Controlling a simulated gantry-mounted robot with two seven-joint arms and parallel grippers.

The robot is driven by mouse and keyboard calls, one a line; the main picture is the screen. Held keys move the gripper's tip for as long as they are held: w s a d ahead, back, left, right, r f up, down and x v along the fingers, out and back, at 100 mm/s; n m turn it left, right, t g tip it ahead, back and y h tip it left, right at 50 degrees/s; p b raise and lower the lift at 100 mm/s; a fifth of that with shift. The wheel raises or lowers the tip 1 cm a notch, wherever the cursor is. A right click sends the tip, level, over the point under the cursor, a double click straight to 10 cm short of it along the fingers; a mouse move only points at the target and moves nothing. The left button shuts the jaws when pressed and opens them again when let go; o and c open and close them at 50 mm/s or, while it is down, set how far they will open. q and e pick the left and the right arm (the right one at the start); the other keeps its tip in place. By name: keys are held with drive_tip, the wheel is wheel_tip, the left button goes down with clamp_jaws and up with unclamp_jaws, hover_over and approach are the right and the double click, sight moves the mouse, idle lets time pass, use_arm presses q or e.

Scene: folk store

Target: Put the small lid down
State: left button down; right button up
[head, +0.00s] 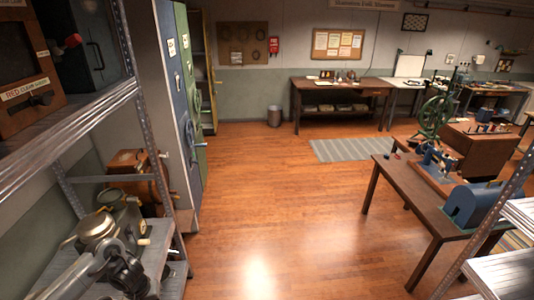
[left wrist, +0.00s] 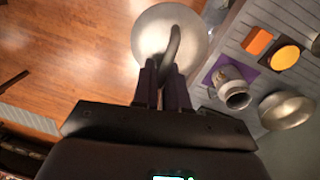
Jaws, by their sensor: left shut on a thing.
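The small lid (left wrist: 150,28) is a round, pale metal disc with a curved handle, at the top middle of the left wrist view. My left gripper (left wrist: 167,75) is shut on its handle, with a dark finger on each side. The lid appears over the wooden floor, beside the edge of a grey slatted shelf (left wrist: 232,50). In the head view my left arm reaches in at the lower left, over the lower shelf; I cannot clearly tell the lid from the grey metal parts there. My right gripper is in neither view.
A metal upright (head: 145,110) stands nearby. The middle floor (head: 260,200) is clear.

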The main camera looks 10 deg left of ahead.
use_arm(q)
wheel_tip(320, 180, up, 4)
drive_tip(key=shift+w+f+p, duration=0.1)
drive_tip(key=shift+p, duration=0.95)
drive_tip(key=shift+w+r+p, duration=0.15)
drive_tip(key=shift+r+p, duration=0.15)
drive_tip(key=shift+r, duration=0.25)
drive_tip(key=w+d+r+m, duration=0.35)
drive_tip(key=d+r, duration=0.35)
drive_tip(key=d, duration=0.3)
drive_tip(key=s+d+f+m, duration=0.1)
drive_tip(key=s+d, duration=0.8)
drive_tip(key=d, duration=0.1)
drive_tip(key=shift+s, duration=0.3)
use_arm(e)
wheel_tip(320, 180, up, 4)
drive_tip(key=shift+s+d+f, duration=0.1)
use_arm(q)
drive_tip(key=shift+f, duration=0.1)
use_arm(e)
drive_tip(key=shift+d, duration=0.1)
